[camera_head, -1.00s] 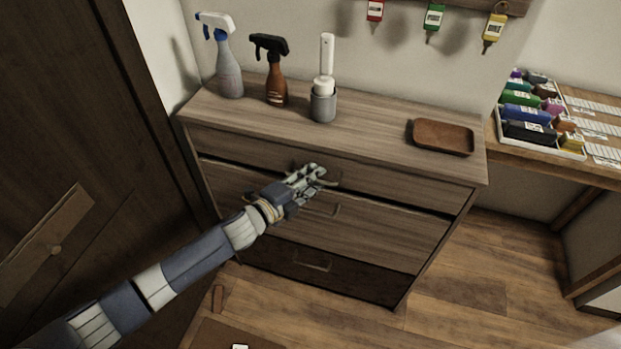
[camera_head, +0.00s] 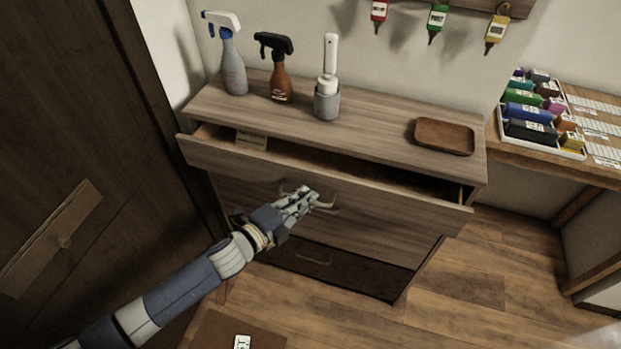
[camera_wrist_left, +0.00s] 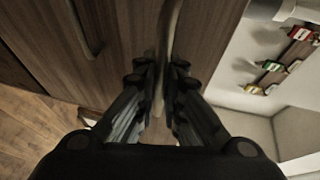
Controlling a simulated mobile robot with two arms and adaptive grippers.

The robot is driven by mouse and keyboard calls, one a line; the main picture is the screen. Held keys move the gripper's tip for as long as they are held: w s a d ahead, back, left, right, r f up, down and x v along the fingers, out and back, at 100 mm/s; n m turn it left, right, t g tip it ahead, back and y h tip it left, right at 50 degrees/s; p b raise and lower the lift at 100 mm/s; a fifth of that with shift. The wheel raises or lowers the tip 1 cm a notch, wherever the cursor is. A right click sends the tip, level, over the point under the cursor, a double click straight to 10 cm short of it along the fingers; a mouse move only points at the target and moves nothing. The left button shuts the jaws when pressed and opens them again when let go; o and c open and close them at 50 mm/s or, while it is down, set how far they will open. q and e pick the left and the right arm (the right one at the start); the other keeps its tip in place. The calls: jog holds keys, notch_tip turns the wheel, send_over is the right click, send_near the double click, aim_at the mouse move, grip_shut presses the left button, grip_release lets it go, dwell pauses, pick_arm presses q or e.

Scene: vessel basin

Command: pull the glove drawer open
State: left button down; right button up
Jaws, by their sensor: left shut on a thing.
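The top drawer (camera_head: 400,203) of the wooden dresser stands partly open, with a dark gap behind its front. A small pale labelled item (camera_head: 251,140) shows inside at its left end; whether it is a glove box I cannot tell. My left gripper (camera_head: 312,197) is shut on the drawer's curved handle (camera_head: 326,205) at the middle of the front. In the left wrist view the fingers (camera_wrist_left: 160,75) close around the handle (camera_wrist_left: 172,25). My right gripper is not in view.
Two spray bottles (camera_head: 232,70) (camera_head: 281,82), a brush in a grey holder (camera_head: 327,102) and a brown tray (camera_head: 444,137) stand on the dresser top. Lower drawers are below. A dark door (camera_head: 70,130) is close on the left. Wooden floor (camera_head: 480,280) is free at the right.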

pick_arm(q)
jog(key=s+a+p, duration=0.1)
jog(key=s+a, duration=0.2)
jog(key=s, duration=0.6)
jog(key=shift+s, duration=0.25)
jog(key=c, duration=1.7)
grip_release()
jog(key=shift+a, duration=0.1)
jog(key=v, duration=1.2)
jog(key=shift+f, duration=0.1)
